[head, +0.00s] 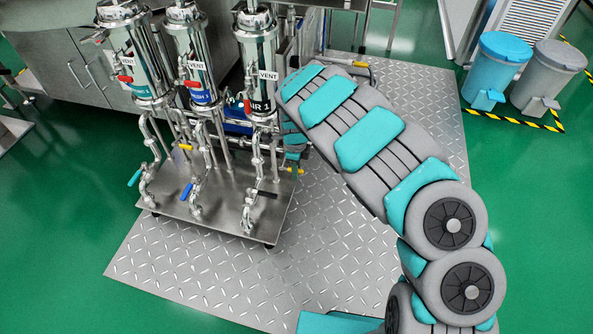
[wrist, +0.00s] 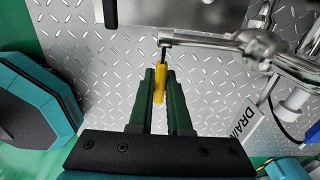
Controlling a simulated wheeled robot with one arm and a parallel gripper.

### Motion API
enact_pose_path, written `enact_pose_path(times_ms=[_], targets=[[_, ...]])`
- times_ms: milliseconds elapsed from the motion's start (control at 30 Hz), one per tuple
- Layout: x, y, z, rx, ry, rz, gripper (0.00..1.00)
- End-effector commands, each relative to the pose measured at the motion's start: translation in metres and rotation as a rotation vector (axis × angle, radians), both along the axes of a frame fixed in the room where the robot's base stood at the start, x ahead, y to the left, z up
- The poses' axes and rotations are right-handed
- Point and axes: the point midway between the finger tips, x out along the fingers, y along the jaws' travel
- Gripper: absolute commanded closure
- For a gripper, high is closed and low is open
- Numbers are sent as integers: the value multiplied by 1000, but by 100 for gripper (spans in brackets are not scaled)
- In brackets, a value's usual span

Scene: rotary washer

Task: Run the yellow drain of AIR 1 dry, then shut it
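The AIR 1 housing (head: 258,60) is the rightmost of three upright steel cylinders, with a dark label partly cut off from view. A yellow handle (head: 295,170) shows low on its right. In the wrist view the yellow drain handle (wrist: 159,84) sits on a thin stem from a steel pipe (wrist: 205,44). My gripper (wrist: 160,76) has its two dark green fingers close together on either side of this handle, with almost no gap. In the head view my arm mostly hides the gripper. A DRAIN tag (wrist: 243,130) is beside it. I see no flow from the drain.
The MESH 1 housing (head: 190,50) and a teal-labelled housing (head: 130,60) stand left on the same steel base (head: 220,205). Red, blue and another yellow handle (head: 184,147) stick out there. Tread-plate floor (head: 215,275) is open in front. Two bins (head: 497,65) stand far right.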

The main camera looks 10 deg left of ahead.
Motion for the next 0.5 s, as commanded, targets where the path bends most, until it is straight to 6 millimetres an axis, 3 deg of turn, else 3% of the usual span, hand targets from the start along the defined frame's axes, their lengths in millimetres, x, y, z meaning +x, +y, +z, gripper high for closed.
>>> enact_pose_path(times_ms=[33,233,500], targets=[[0,1,0,1,-1,1,78],[0,0,0,0,0,1,56],[0,0,1,-1,1,1,55]])
